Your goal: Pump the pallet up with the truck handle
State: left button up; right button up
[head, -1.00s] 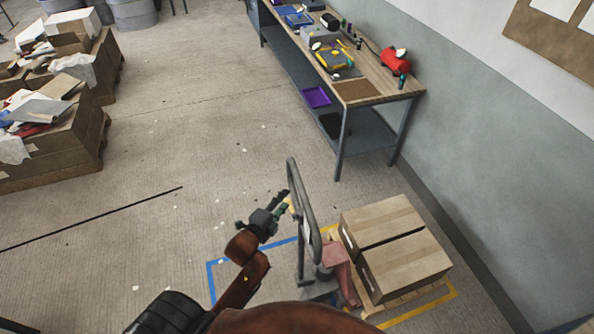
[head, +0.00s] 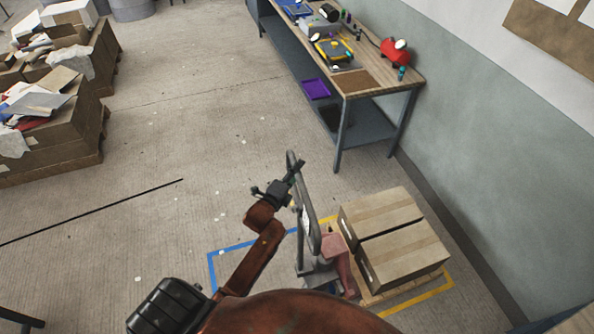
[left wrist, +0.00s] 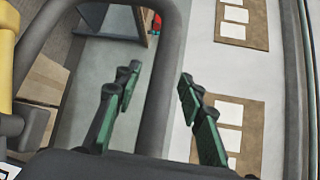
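The pallet truck's grey loop handle (head: 309,215) stands upright in the head view, above its pinkish-red body (head: 340,262). The truck is at the near side of a wooden pallet (head: 388,293) bearing two cardboard boxes (head: 400,250). My left gripper (head: 297,172) is by the upper part of the loop. In the left wrist view its green fingers (left wrist: 160,95) are apart, and a bar of the grey loop (left wrist: 163,70) shows between them. I cannot tell whether they touch it. How far the forks reach under the pallet is hidden. My right gripper is not in view.
Blue and yellow floor tape (head: 232,249) surrounds the truck and pallet. A workbench (head: 375,88) with tools stands along the wall behind. Loaded pallets of cartons (head: 50,140) stand at the left.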

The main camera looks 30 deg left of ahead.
pick_arm(q)
jog(key=shift+c, duration=0.3)
grip_shut()
dwell(0.4)
